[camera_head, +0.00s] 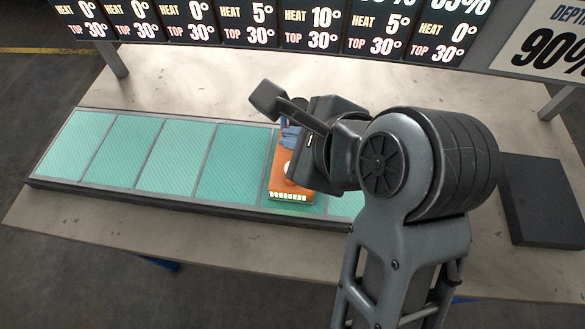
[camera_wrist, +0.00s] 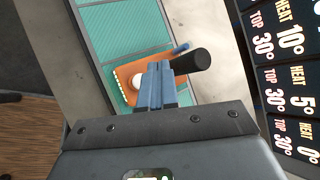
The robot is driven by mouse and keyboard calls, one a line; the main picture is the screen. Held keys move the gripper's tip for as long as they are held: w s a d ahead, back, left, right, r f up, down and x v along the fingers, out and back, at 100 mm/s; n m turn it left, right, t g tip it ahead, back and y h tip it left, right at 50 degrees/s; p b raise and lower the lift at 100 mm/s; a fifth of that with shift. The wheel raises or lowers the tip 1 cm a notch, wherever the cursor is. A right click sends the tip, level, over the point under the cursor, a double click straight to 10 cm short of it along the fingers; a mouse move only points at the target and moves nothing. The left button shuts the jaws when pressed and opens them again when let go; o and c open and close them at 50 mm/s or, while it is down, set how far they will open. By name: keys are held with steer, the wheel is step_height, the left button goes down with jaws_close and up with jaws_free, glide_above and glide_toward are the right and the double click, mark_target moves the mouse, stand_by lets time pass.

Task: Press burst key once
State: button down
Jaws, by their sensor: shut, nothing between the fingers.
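An orange device (camera_head: 283,182) lies on one of the teal panels, partly hidden by my arm in the head view. It also shows in the wrist view (camera_wrist: 126,72). It bears a white round knob or key (camera_wrist: 137,81), a row of lit bars (camera_head: 288,196) along one edge, and a black cylindrical handle (camera_wrist: 190,62) with a small blue part beside it. No label shows which part is the burst key. My gripper (camera_wrist: 158,66) is shut and empty, its blue fingers over the device beside the white key and the black handle. Contact cannot be told.
A row of teal panels (camera_head: 176,156) in a dark frame runs along the table (camera_head: 160,250). A dark block (camera_head: 543,200) sits at the right. Display boards (camera_head: 250,24) with HEAT and TOP readings stand behind. The table's front strip is clear.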

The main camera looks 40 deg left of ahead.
step_height(320, 180, down, 3)
steer(key=shift+r+b, duration=0.2)
steer(key=shift+b, duration=0.55)
steer(key=shift+f+b, duration=0.35)
steer(key=shift+f, duration=0.45)
steer(key=shift+f, duration=0.15)
stand_by(0.6)
steer(key=shift+f, duration=0.3)
steer(key=shift+f, duration=0.55)
stand_by(1.0)
steer(key=shift+r, duration=0.15)
steer(key=shift+r+p, duration=0.85)
steer(key=shift+p, duration=0.3)
steer(key=shift+r, duration=0.1)
